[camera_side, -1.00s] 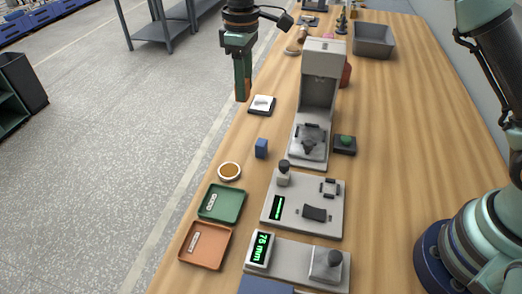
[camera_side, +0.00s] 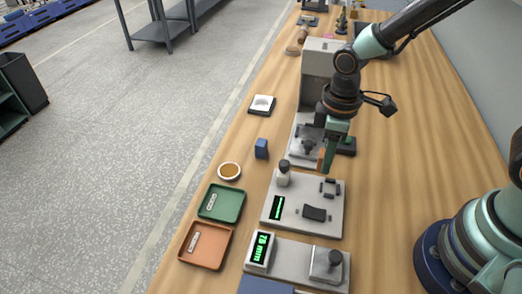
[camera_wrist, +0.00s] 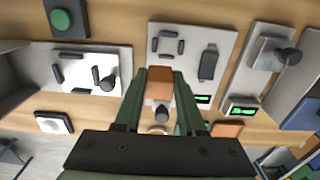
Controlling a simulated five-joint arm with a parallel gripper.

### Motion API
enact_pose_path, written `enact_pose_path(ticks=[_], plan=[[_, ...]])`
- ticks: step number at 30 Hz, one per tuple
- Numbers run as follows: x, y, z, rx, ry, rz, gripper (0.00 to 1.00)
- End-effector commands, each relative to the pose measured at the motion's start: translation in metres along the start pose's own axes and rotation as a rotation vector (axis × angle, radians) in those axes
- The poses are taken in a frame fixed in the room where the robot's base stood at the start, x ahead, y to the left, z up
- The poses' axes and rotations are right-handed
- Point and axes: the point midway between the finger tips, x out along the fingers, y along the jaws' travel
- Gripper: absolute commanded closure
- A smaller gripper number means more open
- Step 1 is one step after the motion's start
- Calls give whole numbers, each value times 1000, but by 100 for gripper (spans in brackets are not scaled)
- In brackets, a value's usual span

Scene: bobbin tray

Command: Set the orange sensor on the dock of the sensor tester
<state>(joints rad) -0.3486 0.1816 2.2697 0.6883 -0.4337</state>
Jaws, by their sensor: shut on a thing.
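My gripper (camera_side: 327,170) is shut on the orange sensor (camera_wrist: 158,82), a small block between the fingertips in the wrist view. In the side view the sensor (camera_side: 321,157) is partly hidden by the fingers. The sensor tester appears to be the light grey plate (camera_side: 297,217) with a green bar display, a black pad and a knobbed post; it also shows in the wrist view (camera_wrist: 222,38). Its dock (camera_side: 329,187) is a square of dark corner pieces, seen empty in the wrist view (camera_wrist: 168,43). The gripper is above the plate's far edge, near the dock.
A tall grey press (camera_side: 318,75) stands just beyond the plate, beside a green button box (camera_side: 347,145). A gauge reading 78 mm (camera_side: 300,263) lies nearer.

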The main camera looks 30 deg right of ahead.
Motion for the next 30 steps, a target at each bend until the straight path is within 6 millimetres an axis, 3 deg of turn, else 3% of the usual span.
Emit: enact_pose_path(ticks=[7, 21, 30], plan=[[10, -10, 25, -3, 0, 0, 100], [34, -11, 26, -4, -3, -1, 100], [35, -11, 26, -4, -1, 0, 100]])
